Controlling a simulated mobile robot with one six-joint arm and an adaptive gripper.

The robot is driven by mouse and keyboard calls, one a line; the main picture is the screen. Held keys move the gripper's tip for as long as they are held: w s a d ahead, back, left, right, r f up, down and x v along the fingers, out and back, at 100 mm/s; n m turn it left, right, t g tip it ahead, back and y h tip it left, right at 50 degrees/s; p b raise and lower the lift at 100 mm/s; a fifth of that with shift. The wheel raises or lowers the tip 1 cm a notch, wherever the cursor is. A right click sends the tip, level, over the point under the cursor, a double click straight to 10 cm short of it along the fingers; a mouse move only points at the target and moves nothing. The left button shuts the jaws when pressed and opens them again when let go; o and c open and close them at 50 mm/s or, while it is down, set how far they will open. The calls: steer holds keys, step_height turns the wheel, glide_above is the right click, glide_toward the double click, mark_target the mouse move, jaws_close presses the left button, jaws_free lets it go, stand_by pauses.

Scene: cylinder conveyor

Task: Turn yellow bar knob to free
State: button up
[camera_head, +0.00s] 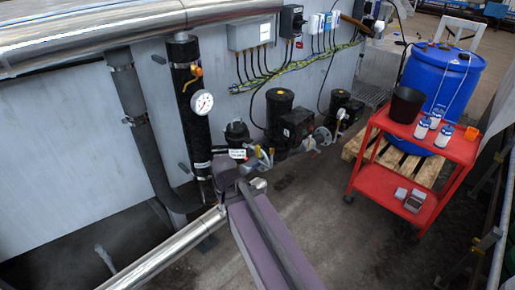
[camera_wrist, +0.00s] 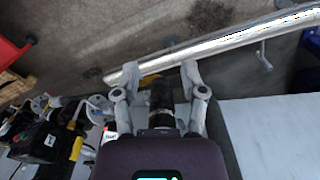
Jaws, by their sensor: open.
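My gripper (camera_wrist: 159,72) is open in the wrist view, with its two grey fingers spread apart. A yellow part (camera_wrist: 150,79), which may be the yellow bar knob, shows between the fingertips, above a dark cylindrical fitting (camera_wrist: 161,98). I cannot tell whether a finger touches it, or which way the knob points. Another yellow handle (camera_wrist: 76,148) shows by the pump at the lower left. In the head view my purple arm reaches to the pipework, and a small yellow part (camera_head: 265,157) shows just beyond its end. My fingers are mostly hidden there.
A silver pipe (camera_wrist: 230,42) runs close beyond the fingertips. Black pumps (camera_head: 296,126) and a pressure gauge (camera_head: 203,103) stand by the wall. A red cart (camera_head: 455,150) and a blue barrel (camera_head: 440,80) are at the right. Floor between is clear.

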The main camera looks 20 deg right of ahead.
steer(key=m+t+y+b, duration=0.6)
steer(key=m+t+b, duration=1.2)
steer(key=m, duration=1.4)
glide_toward(258, 146)
steer(key=s+d+g+b, duration=0.1)
steer(key=s+d, duration=0.1)
steer(key=s, duration=0.1)
steer(key=shift+s, duration=0.15)
steer(key=shift+a, duration=0.1)
steer(key=x, duration=1.3)
steer(key=shift+w+a, duration=0.15)
steer(key=shift+w, duration=0.15)
